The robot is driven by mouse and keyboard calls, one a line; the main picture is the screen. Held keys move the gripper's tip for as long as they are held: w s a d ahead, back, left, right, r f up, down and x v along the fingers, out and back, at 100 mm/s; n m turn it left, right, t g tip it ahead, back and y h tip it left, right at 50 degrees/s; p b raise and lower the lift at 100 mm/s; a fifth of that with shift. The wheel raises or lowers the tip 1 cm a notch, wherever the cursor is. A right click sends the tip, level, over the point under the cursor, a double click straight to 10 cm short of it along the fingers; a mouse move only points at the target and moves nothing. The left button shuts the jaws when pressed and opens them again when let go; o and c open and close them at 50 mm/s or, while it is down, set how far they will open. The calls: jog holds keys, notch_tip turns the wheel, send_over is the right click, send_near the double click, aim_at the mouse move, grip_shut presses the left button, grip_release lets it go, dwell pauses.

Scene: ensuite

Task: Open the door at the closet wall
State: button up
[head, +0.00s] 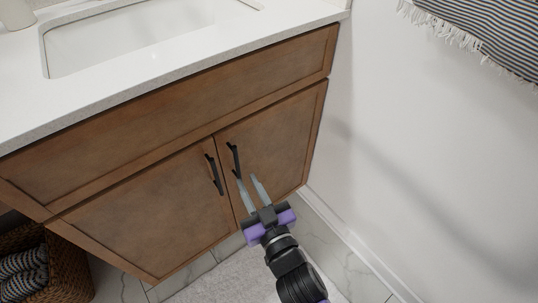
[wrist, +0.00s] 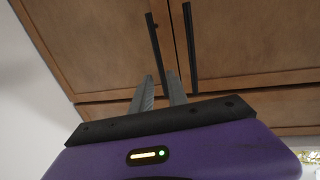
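The brown vanity cabinet has two doors. The right door (head: 284,135), beside the white wall, is shut, with a black bar handle (head: 233,158) near its inner edge. The left door (head: 140,222) is also shut, with its own black handle (head: 214,174). My gripper (head: 248,180) is open in front of the right door, its fingertips near the lower end of that door's handle. In the wrist view, the right door's handle (wrist: 154,42) runs down between the fingertips (wrist: 161,77). Contact cannot be told. The left door's handle (wrist: 190,42) is outside the fingers.
A white wall (head: 430,165) stands close at the right of the cabinet. A striped fringed towel (head: 495,30) hangs there. A white countertop (head: 180,58) with a sink lies above the doors. A wicker basket (head: 72,272) stands at lower left, and a pale rug (head: 225,283) lies on the floor.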

aim_at(238, 164)
jog(key=x, duration=0.7)
jog(key=shift+w+a, duration=0.2)
jog(key=shift+w, duration=0.15)
grip_shut()
dwell(1.1)
